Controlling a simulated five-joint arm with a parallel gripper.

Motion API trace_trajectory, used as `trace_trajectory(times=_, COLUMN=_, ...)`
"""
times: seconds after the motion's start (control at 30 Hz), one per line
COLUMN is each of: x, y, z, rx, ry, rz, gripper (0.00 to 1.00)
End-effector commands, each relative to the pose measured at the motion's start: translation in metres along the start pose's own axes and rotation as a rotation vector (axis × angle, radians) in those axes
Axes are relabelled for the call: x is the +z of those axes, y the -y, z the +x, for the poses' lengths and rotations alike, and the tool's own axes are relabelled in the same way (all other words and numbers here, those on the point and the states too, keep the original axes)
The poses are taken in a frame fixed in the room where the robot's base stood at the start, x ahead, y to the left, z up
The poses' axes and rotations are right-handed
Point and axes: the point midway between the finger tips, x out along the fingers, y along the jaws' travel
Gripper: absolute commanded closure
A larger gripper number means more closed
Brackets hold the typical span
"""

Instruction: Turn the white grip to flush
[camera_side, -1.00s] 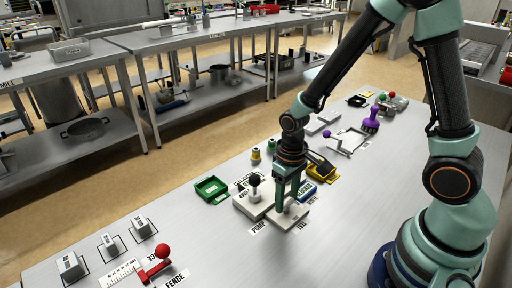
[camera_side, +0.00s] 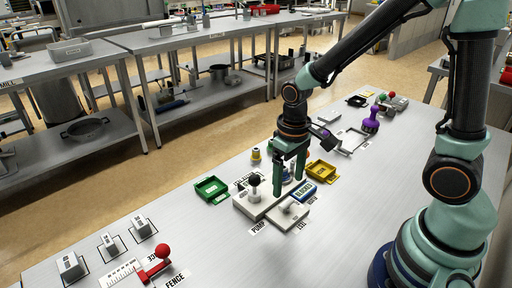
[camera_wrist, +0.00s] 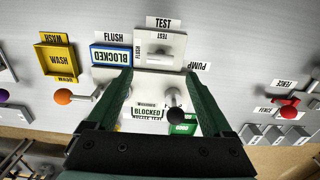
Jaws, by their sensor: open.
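The white grip (camera_side: 289,206) sits on a pale base at the front of the twin block in the side view. It points roughly towards the TEST label (camera_side: 300,226); its exact angle is too small to tell. In the wrist view its base (camera_wrist: 174,45) shows beyond the fingertips.
A black-knobbed lever (camera_side: 254,181) stands close left of my gripper. It also shows in the wrist view (camera_wrist: 174,115). A green tray (camera_side: 211,188) and a yellow tray (camera_side: 321,171) are nearby. A red-knobbed lever (camera_side: 162,252) stands far left. The table front is clear.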

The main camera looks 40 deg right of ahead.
Motion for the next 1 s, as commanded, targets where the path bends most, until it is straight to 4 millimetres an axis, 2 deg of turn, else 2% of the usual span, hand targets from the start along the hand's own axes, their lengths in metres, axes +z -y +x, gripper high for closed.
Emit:
trace_trajectory(times=0.1, x=-0.001, y=0.0, z=-0.024, rx=-0.001, ry=-0.007, rz=0.0, gripper=0.15)
trace_trajectory(times=0.3, x=-0.001, y=0.0, z=-0.051, rx=0.0, ry=-0.004, rz=-0.001, gripper=0.15)
trace_trajectory(times=0.5, x=0.0, y=0.0, z=-0.06, rx=0.0, ry=0.0, rz=-0.001, gripper=0.15)
trace_trajectory(times=0.83, x=0.0, y=0.0, z=-0.061, rx=0.0, ry=-0.005, rz=0.0, gripper=0.15)
trace_trajectory(times=1.0, x=0.002, y=-0.005, z=-0.08, rx=-0.005, ry=-0.081, rz=0.004, gripper=0.15)
